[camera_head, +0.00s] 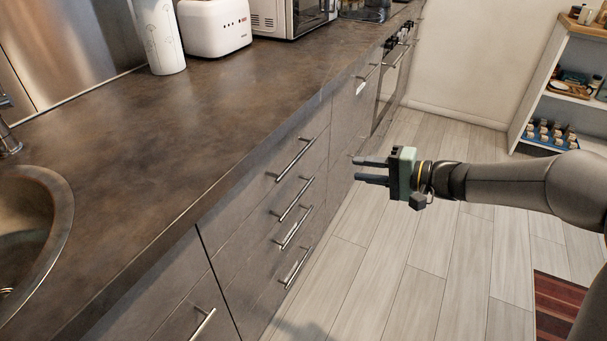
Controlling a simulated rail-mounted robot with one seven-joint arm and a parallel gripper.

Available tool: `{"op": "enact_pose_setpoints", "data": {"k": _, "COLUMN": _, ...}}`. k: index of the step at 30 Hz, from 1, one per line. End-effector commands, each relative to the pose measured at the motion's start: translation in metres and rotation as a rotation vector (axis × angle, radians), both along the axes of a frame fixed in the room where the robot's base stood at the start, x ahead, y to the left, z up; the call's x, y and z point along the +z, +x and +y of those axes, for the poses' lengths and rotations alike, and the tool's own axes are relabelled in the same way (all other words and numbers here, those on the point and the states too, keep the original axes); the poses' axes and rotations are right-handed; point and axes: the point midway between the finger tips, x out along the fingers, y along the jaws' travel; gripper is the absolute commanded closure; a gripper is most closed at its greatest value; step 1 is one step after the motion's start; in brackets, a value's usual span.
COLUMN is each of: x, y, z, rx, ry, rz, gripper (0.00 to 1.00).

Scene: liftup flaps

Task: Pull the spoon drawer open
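A stack of several grey drawers with horizontal metal bar handles is set in the cabinet front under the counter. The top drawer (268,190) has its handle (297,160) just below the counter edge. Lower drawers (262,290) sit beneath it, each with its own handle. All the drawer fronts look flush and closed. I cannot tell which one is the spoon drawer, as no spoon shows. My gripper (356,169) is to the right of the stack in the picture, fingers pointing left toward the cabinets. Its two fingers are apart with nothing between them, and it touches no handle.
The brown counter (200,120) carries a white toaster (214,28), a patterned cylinder (160,38) and a microwave (285,15). A sink (35,225) is at the left. An oven (388,80) is farther along.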

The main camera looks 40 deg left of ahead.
Motion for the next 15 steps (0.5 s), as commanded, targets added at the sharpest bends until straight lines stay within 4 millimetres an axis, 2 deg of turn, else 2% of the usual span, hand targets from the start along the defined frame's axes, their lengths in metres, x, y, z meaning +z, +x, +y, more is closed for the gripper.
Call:
{"op": "enact_pose_setpoints", "data": {"k": 8, "x": -0.007, "y": -0.001, "z": 0.035, "rx": -0.004, "ry": 0.025, "rz": 0.006, "gripper": 0.72}}
{"op": "enact_pose_setpoints", "data": {"k": 15, "x": -0.018, "y": -0.007, "z": 0.087, "rx": -0.005, "ry": 0.025, "rz": 0.005, "gripper": 0.72}}
